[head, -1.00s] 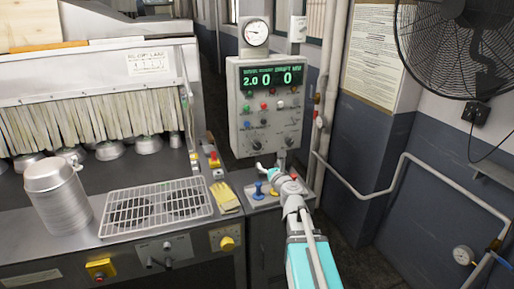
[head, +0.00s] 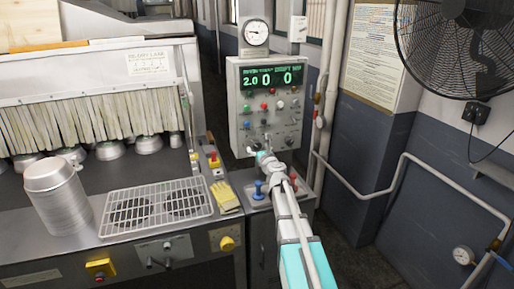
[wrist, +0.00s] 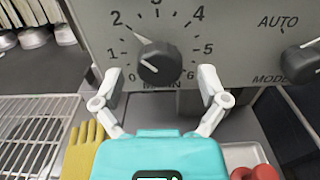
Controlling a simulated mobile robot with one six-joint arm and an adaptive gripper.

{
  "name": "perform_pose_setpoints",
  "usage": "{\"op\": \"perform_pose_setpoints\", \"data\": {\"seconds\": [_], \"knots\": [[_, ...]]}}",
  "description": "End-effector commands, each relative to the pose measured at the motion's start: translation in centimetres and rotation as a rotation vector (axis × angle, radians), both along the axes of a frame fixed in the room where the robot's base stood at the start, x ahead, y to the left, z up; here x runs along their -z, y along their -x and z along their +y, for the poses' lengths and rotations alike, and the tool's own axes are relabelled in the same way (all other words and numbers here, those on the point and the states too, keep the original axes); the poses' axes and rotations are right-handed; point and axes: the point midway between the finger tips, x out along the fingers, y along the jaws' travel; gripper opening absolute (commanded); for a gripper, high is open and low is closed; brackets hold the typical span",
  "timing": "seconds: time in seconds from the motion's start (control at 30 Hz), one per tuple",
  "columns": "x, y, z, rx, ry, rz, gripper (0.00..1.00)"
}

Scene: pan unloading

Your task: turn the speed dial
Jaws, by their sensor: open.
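The speed dial, a round black knob (wrist: 160,62) with a scale from 0 to 6, is at the centre of the wrist view. A pale tip at its upper left lies near the 2; the lettering below is partly hidden. My gripper (wrist: 158,80) is open, with one white finger on each side of the knob and a visible gap to it. In the head view, my gripper (head: 262,155) is at the lower part of the grey control panel (head: 234,105) and hides part of its lower edge. The green display (head: 272,77) reads 2.0, 0 and 0.
A second black knob (wrist: 302,62), marked AUTO and MODE, is to the right. A blue joystick (head: 258,190) and a red button (head: 293,174) stand below the panel. Yellow gloves (head: 225,197) and a wire rack (head: 155,207) lie to the left.

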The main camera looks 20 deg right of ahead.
Motion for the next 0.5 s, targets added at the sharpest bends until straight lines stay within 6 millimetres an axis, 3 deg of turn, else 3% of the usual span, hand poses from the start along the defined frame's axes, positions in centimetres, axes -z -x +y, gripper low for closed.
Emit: {"op": "perform_pose_setpoints", "data": {"seconds": [0.2, 0.5], "knots": [[0.00, -1.52, -0.02, 0.000, 0.000, 0.000, 0.93], [0.00, -1.64, 0.01, 0.000, 0.000, 0.000, 0.93]]}}
